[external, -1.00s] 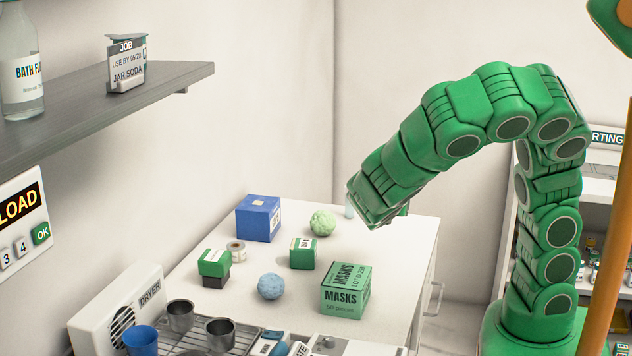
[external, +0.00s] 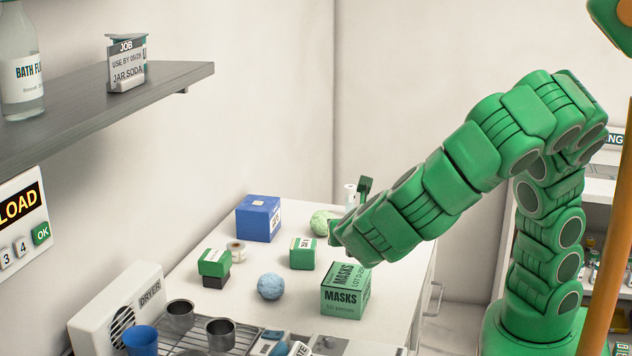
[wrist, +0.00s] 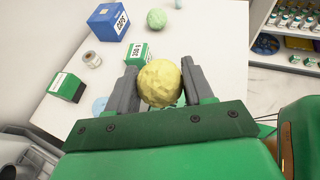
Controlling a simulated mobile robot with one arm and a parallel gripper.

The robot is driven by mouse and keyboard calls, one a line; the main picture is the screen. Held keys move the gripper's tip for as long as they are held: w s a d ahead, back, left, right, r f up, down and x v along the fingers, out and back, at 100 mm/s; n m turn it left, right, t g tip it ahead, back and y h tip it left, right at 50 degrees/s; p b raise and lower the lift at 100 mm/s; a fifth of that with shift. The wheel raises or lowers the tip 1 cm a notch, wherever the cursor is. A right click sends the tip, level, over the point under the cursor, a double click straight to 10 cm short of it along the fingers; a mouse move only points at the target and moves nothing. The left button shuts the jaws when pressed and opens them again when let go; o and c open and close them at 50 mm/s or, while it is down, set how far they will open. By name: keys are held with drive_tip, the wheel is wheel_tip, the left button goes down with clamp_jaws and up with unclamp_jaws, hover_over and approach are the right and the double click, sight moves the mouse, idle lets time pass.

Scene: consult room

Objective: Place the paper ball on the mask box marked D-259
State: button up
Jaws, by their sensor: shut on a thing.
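My gripper (wrist: 160,72) is shut on a crumpled yellow paper ball (wrist: 159,84), which sits between its grey fingers in the wrist view. In the external view the ball is hidden behind my wrist. The green mask box (external: 343,301), with MASKS and a lot mark that looks like D-259, stands on the white table near its front right. In the wrist view the box is mostly hidden by the ball and gripper.
The white table (external: 213,318) also bears a blue ball (external: 270,286), a green ball (external: 322,223), a blue box (external: 258,218), a small green box (external: 303,253), a tape roll (external: 236,252) and a green-and-black box (external: 214,266). A dryer (external: 118,311) and metal cups stand at the front left.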

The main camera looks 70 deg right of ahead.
sight(347, 274)
drive_tip(key=shift+f, duration=3.85)
drive_tip(key=shift+f, duration=0.1)
drive_tip(key=o, duration=1)
drive_tip(key=shift+a, duration=0.25)
drive_tip(key=v, duration=1.1)
drive_tip(key=shift+s+a+r, duration=0.15)
drive_tip(key=shift+s+r, duration=0.1)
